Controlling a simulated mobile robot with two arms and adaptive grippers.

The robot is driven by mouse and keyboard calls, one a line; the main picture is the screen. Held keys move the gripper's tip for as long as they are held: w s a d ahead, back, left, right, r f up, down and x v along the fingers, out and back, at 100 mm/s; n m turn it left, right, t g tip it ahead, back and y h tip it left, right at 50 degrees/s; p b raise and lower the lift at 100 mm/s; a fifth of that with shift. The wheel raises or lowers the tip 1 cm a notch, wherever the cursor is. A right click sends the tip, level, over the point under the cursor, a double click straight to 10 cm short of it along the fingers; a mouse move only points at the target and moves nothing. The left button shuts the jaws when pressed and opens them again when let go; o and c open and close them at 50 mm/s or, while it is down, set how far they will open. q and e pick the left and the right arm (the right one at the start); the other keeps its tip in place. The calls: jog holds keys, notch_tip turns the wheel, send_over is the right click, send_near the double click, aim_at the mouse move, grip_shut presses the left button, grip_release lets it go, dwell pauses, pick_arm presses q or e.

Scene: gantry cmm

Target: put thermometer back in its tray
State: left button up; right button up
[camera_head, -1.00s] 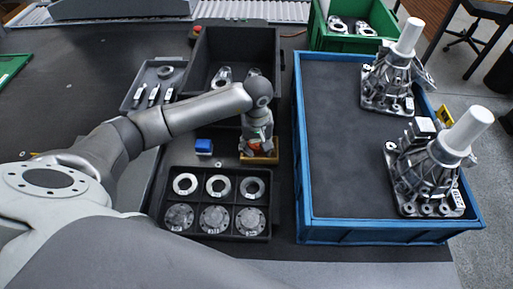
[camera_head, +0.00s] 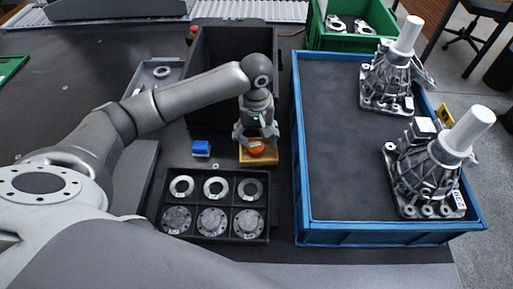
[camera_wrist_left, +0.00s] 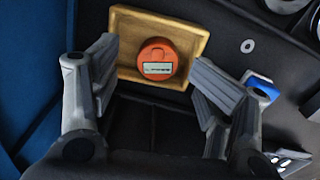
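The thermometer, a round orange-red disc with a small display (camera_wrist_left: 158,68), sits in a shallow wooden tray (camera_wrist_left: 130,30) in the left wrist view. In the head view the thermometer (camera_head: 256,148) shows in the same wooden tray (camera_head: 244,158), between the black bins. My left gripper (camera_head: 256,136) is above the tray. In the left wrist view the left gripper (camera_wrist_left: 153,90) has its fingers spread wide to either side of the thermometer, with nothing between them. My right gripper is in neither view.
A blue block (camera_head: 201,148) lies left of the wooden tray. A black divided tray (camera_head: 217,204) with metal rings and discs stands in front. A large blue crate (camera_head: 300,180) holding castings is close on the right, and a deep black bin (camera_head: 200,60) stands behind.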

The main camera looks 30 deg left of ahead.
aim_at(256, 150)
pick_arm(q)
notch_tip(256, 150, up, 6)
jog(key=shift+f, duration=0.15)
dwell(0.6)
